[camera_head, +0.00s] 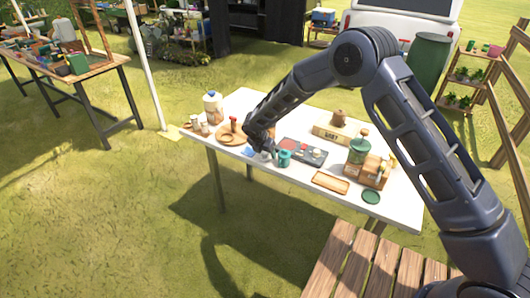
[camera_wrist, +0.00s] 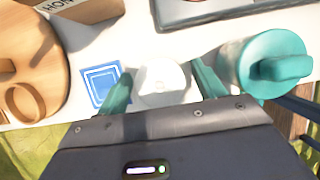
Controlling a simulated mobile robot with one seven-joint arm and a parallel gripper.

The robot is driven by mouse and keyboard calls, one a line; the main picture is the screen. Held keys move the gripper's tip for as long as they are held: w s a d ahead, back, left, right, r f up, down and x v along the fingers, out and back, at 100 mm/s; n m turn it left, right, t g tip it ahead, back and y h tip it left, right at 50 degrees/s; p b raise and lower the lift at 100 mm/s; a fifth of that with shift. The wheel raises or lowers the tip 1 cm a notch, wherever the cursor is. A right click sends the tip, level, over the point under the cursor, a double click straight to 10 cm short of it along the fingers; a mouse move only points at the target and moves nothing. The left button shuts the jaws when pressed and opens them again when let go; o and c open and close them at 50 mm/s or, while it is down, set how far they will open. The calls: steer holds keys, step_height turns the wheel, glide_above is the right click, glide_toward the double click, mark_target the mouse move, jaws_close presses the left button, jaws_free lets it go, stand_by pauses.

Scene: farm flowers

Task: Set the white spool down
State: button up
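The white spool (camera_wrist: 161,82) is a pale, round-topped piece seen from above in the wrist view, between the two teal fingers of my gripper (camera_wrist: 160,84). The fingers stand close on both sides of it; I cannot tell whether they touch it. Whether its underside rests on the white table (camera_wrist: 95,30) is hidden. A blue square with white lines (camera_wrist: 101,86) lies on the table just left of the left finger. In the head view my gripper (camera_head: 262,148) is low over the table's near edge, and the spool is too small to make out clearly.
A teal lidded pot (camera_wrist: 262,66) stands close to the right finger. A round wooden tray (camera_wrist: 32,55) lies on the left. A dark grey case (camera_head: 302,152) and a box (camera_head: 338,135) are behind. A wooden tray (camera_head: 330,182) is farther right. The table's near edge is close.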

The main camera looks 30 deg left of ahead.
steer(key=shift+r, duration=0.1)
steer(key=v, duration=1.2)
steer(key=shift+r, duration=0.1)
